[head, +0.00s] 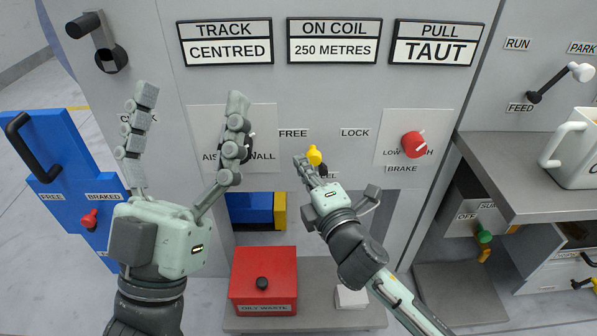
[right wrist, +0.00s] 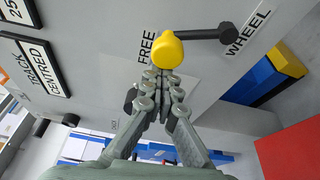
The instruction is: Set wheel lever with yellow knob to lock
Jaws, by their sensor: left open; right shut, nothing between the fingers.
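The wheel lever has a yellow knob (head: 314,155) and a dark arm. In the head view the knob sits below and between the FREE label (head: 293,133) and the LOCK label (head: 355,132), nearer FREE. In the right wrist view the knob (right wrist: 172,50) is just beyond the fingertips, its dark arm (right wrist: 205,35) running to a pivot near the WHEEL label (right wrist: 248,32). My right gripper (head: 302,163) is shut and empty, at the knob's left side; contact is unclear. My left gripper (head: 190,98) is open and empty, farther left before the panel.
A red brake knob (head: 413,145) is on the panel to the right. A red waste box (head: 264,280) stands below. A grey counter (head: 520,175) juts out at right. A blue unit (head: 62,165) with a black handle is at left.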

